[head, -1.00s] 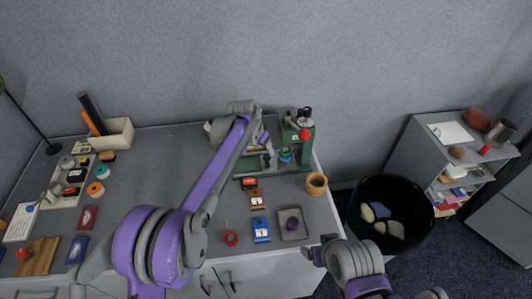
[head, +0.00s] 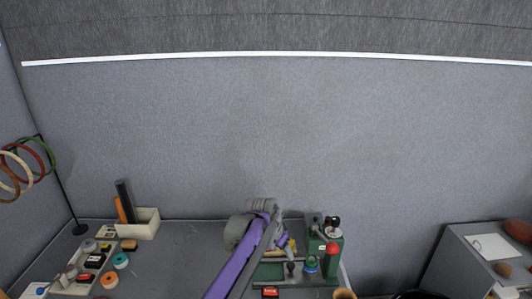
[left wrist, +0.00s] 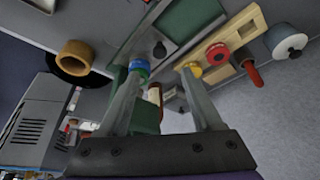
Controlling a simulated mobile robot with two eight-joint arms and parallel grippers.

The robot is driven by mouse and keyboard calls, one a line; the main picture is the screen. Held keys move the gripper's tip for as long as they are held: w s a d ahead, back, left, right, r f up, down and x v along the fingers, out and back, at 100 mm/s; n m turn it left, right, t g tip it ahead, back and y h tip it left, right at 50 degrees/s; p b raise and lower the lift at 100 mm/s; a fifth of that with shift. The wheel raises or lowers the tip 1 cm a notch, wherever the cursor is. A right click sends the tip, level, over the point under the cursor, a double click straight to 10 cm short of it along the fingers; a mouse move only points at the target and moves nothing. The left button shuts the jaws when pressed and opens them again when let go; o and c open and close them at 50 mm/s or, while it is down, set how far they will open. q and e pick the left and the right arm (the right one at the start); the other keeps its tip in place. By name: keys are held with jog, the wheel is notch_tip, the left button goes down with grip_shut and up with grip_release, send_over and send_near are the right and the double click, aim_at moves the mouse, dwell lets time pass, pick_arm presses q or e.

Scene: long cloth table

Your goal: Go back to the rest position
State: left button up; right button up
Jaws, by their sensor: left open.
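My left arm reaches up from the bottom edge in the head view. Its gripper (head: 284,243) is above the back of the table, just left of a green bench device (head: 325,252) with a red knob. The arm and wrist partly hide the gripper there. In the left wrist view the two fingers (left wrist: 163,76) stand apart, with nothing seen held between them. Green parts of the device and a blue-green cap (left wrist: 139,68) show close by the fingers. My right gripper is not in view.
On the table's left are a cream box with dark and orange rolls (head: 145,224), a tray of small items and tape rolls (head: 109,280). A ring stand (head: 60,190) is at far left. A wooden cup (head: 344,294) and a shelf (head: 460,250) are at right.

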pick_arm(q)
jog(key=s+a+r+n+t+y, duration=0.1)
jog(key=s+a+r+n, duration=0.1)
jog(key=s+a, duration=0.65)
jog(key=s+a+r+n+y, duration=0.1)
jog(key=s+a+r+n, duration=0.15)
jog(key=s+a, duration=0.55)
jog(key=s+a+f+n, duration=0.2)
jog(key=s+a+f, duration=0.2)
jog(key=s, duration=0.5)
jog(key=s+a+f+n+t+y, duration=0.1)
jog(key=s+a+f+n, duration=0.1)
jog(key=s, duration=0.8)
notch_tip(320, 180, down, 2)
jog(key=shift+a, duration=0.85)
